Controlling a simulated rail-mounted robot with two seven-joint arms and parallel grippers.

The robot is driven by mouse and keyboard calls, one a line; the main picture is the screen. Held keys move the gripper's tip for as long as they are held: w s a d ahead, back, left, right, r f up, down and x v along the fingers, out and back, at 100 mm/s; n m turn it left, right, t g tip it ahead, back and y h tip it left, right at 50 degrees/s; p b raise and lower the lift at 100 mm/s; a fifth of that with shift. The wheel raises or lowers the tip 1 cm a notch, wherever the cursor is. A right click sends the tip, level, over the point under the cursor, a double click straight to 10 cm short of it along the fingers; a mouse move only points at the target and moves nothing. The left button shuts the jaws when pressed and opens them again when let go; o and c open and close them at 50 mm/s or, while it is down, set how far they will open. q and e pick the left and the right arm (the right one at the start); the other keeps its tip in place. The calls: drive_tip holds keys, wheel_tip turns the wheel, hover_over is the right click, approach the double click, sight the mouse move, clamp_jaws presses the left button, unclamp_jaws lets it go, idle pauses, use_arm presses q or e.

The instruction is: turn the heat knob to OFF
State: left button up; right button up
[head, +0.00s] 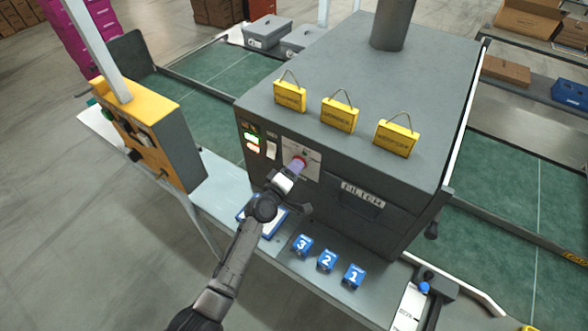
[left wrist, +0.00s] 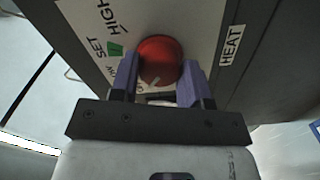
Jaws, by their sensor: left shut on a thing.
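The red heat knob (left wrist: 160,59) sits on a white dial plate on the front of the grey machine; in the head view only a little of the knob (head: 298,163) shows past the fingers. In the left wrist view its white pointer mark is at the lower edge, slightly left. My left gripper (left wrist: 161,80) is shut on the knob, one purple finger on each side. The plate (left wrist: 91,17) reads HIGH and SET beside a green mark; the lettering below is partly hidden by a finger. In the head view my left gripper (head: 291,175) reaches the panel from below.
The grey machine (head: 350,75) carries yellow tags (head: 338,115) on its top edge. A lit switch (head: 251,138) is left of the knob. Blue numbered blocks (head: 326,260) stand on the ledge below. A yellow-and-grey control box (head: 150,135) stands left. Green conveyor belts (head: 215,75) run behind.

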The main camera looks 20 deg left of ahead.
use_arm(q)
drive_tip(key=shift+n, duration=0.7)
drive_tip(key=o, duration=0.9)
drive_tip(key=p+v, duration=0.1)
drive_tip(key=v, duration=1.2)
drive_tip(key=shift+s+r, duration=0.1)
drive_tip(key=shift+s, duration=0.3)
